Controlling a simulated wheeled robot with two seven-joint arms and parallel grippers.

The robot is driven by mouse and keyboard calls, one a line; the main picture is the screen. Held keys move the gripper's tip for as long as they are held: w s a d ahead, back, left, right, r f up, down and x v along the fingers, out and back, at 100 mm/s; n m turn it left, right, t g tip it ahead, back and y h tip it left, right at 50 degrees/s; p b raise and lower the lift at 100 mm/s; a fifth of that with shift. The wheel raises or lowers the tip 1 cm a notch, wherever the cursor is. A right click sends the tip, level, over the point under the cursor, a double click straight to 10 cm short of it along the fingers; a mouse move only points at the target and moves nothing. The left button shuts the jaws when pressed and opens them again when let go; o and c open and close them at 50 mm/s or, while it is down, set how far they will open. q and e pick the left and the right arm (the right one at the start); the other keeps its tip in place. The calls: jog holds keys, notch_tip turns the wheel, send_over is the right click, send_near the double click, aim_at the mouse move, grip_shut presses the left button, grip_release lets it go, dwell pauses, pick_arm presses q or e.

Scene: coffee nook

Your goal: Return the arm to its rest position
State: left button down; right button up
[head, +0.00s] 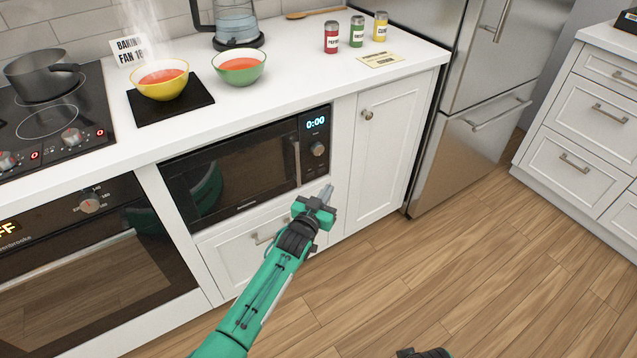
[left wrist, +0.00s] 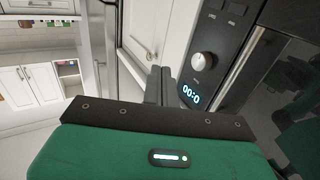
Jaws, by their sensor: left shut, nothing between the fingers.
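My left arm reaches up from the bottom of the head view, and its gripper (head: 326,193) is in front of the lower right of the microwave (head: 245,170). The gripper is shut and empty. In the left wrist view its two fingers (left wrist: 158,84) are together, between a white cabinet door and the microwave's control panel. I cannot tell whether they touch the microwave. The microwave door is closed and its display reads 0:00. My right gripper is not seen clearly; only a small dark part shows at the bottom edge of the head view.
On the counter (head: 290,70), a steaming yellow bowl (head: 161,89) stands on a black mat (head: 190,106), beside a green bowl (head: 240,76). Spice jars (head: 357,31) stand near the right end. A drawer (head: 235,252) and oven (head: 80,260) are below. The wooden floor (head: 450,270) is clear.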

pick_arm(q)
jog(key=shift+s+d+r, duration=0.1)
jog(key=shift+s+d, duration=0.3)
jog(key=shift+s, duration=0.25)
jog(key=shift+s+d, duration=0.35)
jog(key=shift+s, duration=0.35)
jog(key=shift+s+d+r, duration=0.1)
jog(key=shift+s+d, duration=0.3)
jog(key=shift+s, duration=0.25)
